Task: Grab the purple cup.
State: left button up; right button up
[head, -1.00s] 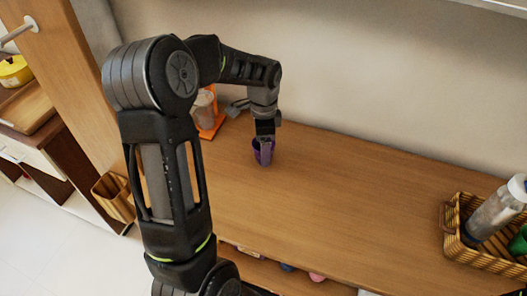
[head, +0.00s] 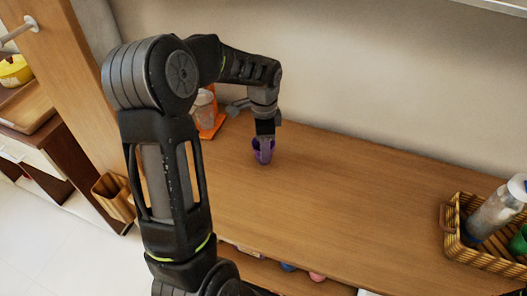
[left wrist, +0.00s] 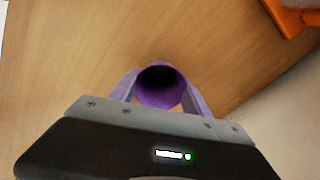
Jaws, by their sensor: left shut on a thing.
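The purple cup (head: 258,157) is at the far left part of the wooden counter in the head view. My left gripper (head: 264,150) comes down on it from above and partly hides it. In the left wrist view the purple cup (left wrist: 160,88) shows its dark open mouth between the two fingers of my left gripper (left wrist: 160,90). The fingers are shut on the cup, one on each side. Whether the cup touches the counter is hard to tell. My right gripper is not in view.
An orange stand with a clear container (head: 205,112) is behind my left arm, near the wall. A wicker basket (head: 482,262) with bottles stands at the right end of the counter (head: 350,205). The middle of the counter is clear. A wooden holder (head: 113,195) is at the left.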

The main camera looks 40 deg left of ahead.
pick_arm(q)
jog(key=shift+c, duration=0.2)
notch_tip(320, 180, up, 10)
jog(key=b, duration=0.1)
dwell(0.4)
dwell(0.5)
